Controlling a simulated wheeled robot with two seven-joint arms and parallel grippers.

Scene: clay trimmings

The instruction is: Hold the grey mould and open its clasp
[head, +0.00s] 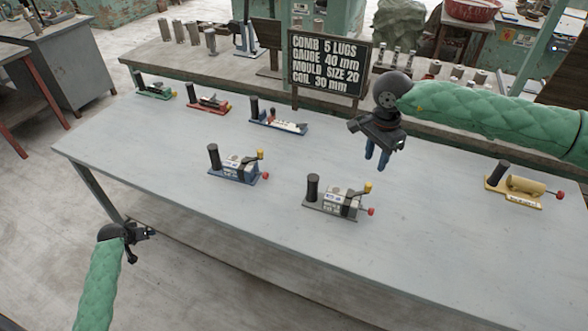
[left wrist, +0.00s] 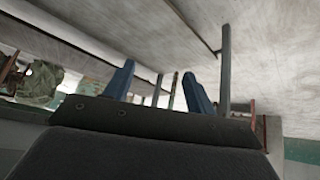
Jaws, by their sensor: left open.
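The grey mould (head: 337,202) stands upright on the table in the head view, near the front middle. It has a black upright handle at its left end, a yellow-knobbed lever on top and a red knob at its right end. Whether its clasp is shut is too small to tell. My right gripper (head: 377,160) hangs above the table, behind and to the right of the grey mould, blue fingers down and touching nothing. My left gripper (head: 142,235) is beyond the table's front left edge, far from the mould. The left wrist view shows its blue fingers (left wrist: 160,82) apart and empty.
A blue mould (head: 237,168) stands left of the grey one, and a yellow one (head: 515,187) far right. Green (head: 155,90), red (head: 208,103) and blue-white (head: 278,122) devices line the back. A sign (head: 328,62) stands behind. The tabletop (head: 430,220) right of the grey mould is clear.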

